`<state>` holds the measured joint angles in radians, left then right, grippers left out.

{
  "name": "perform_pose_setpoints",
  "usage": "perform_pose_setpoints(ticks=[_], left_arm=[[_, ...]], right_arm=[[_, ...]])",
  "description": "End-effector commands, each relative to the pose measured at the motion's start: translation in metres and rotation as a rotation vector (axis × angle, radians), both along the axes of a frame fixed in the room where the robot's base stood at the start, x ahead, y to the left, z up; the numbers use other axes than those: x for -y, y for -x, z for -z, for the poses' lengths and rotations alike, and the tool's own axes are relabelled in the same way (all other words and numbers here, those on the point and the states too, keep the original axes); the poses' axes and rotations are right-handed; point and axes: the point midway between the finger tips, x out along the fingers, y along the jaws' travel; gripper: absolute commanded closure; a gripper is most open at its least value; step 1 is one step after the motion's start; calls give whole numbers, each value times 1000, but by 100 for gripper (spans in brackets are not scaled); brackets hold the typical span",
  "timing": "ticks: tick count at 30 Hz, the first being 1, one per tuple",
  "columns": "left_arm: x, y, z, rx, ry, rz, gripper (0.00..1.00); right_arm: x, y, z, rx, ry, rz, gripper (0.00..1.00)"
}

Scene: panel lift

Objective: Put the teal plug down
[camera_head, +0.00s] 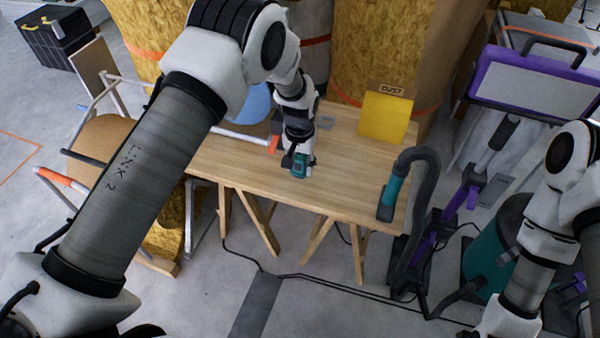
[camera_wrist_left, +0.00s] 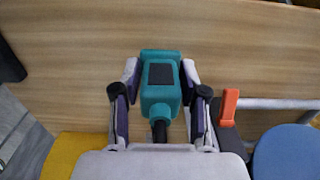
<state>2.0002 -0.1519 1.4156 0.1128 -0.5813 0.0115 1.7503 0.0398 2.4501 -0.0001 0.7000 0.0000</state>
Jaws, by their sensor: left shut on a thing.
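The teal plug (camera_wrist_left: 160,88) has a dark panel on its face and a black cable end toward my wrist. My left gripper (camera_wrist_left: 160,95) is shut on it, one finger on each side. In the head view the plug (camera_head: 300,164) shows below my left gripper (camera_head: 297,153), over the front part of the wooden table (camera_head: 340,190). I cannot tell whether the plug touches the tabletop. My right arm shows at the right edge of the head view, but its gripper fingers are out of view.
A yellow box (camera_head: 384,117) stands at the table's back right. A teal and grey hose (camera_head: 408,175) lies over the right end. An orange-handled tool (camera_wrist_left: 229,104) and a blue round thing (camera_wrist_left: 288,152) are near my left gripper. The tabletop between plug and hose is clear.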

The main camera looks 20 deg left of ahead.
Motion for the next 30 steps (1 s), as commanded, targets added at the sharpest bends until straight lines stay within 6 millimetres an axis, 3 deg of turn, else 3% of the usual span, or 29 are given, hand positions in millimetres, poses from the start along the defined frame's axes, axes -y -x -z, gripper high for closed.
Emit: perform_pose_setpoints(ticks=[5,15,16,18,26,30], left_arm=[[0,1,29,-3,0,2,100],[1,1,34,-2,0,2,100],[1,1,34,-1,0,2,50],[1,1,33,-2,0,2,32],[1,1,33,-2,0,2,32],[1,1,23,0,0,1,32]], right_arm=[[0,0,2,0,0,0,60],[0,0,4,0,0,0,60],[0,0,4,0,0,0,60],[0,0,3,0,0,0,60],[0,0,3,0,0,0,60],[0,0,1,0,0,0,60]])
